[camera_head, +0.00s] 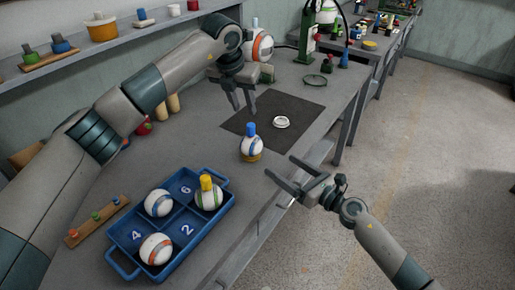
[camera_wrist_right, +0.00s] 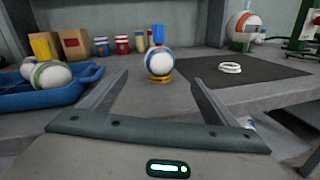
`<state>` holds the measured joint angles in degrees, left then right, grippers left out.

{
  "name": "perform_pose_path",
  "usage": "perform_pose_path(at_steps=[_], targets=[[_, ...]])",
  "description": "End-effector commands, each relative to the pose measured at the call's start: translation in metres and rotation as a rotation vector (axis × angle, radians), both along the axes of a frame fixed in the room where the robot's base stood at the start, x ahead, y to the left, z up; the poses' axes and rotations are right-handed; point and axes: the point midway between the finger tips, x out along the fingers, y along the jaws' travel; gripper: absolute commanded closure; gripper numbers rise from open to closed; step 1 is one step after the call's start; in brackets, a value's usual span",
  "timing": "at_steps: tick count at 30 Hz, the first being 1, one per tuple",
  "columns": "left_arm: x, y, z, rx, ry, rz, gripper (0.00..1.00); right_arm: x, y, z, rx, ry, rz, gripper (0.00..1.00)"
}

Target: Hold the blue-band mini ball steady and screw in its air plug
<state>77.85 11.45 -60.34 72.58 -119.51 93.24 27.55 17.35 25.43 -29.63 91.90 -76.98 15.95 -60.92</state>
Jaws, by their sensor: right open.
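The blue-band mini ball (camera_head: 250,149) sits on a small yellow ring stand (camera_head: 251,157) near the table's front edge. The blue air plug (camera_head: 250,129) stands upright on top of the ball; how deep it sits cannot be told. In the right wrist view the ball (camera_wrist_right: 159,62) and its plug (camera_wrist_right: 158,35) show ahead, between the fingers' lines. My left gripper (camera_head: 243,108) points down, open and empty, above and behind the ball, apart from it. My right gripper (camera_head: 279,166) is open and empty, low at the table's front edge, its fingers towards the ball but not touching it.
A blue tray (camera_head: 196,233) at the front left holds several banded balls, one with a yellow plug. A white ring (camera_head: 281,122) lies on a dark mat (camera_head: 300,107). A larger orange-band ball (camera_head: 259,45) stands behind my left gripper. A wooden rack (camera_head: 97,220) lies left of the tray.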

Motion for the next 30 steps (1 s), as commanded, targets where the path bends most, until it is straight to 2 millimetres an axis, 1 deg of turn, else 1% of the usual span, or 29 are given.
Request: perform_pose_path(at_steps=[21, 25, 30], targets=[[0.000, 0.000, 0.000, 0.000, 0.000, 0.000, 0.69, 0.085, 0.079, 0.001, 0.002, 0.000, 0.001, 0.18], [0.000, 0.000, 0.000, 0.000, 0.000, 0.000, 0.69, 0.098, 0.090, 0.001, 0.001, 0.000, 0.000, 0.18], [0.000, 0.000, 0.000, 0.000, 0.000, 0.000, 0.69, 0.108, 0.100, 0.001, 0.001, 0.000, 0.000, 0.18]])
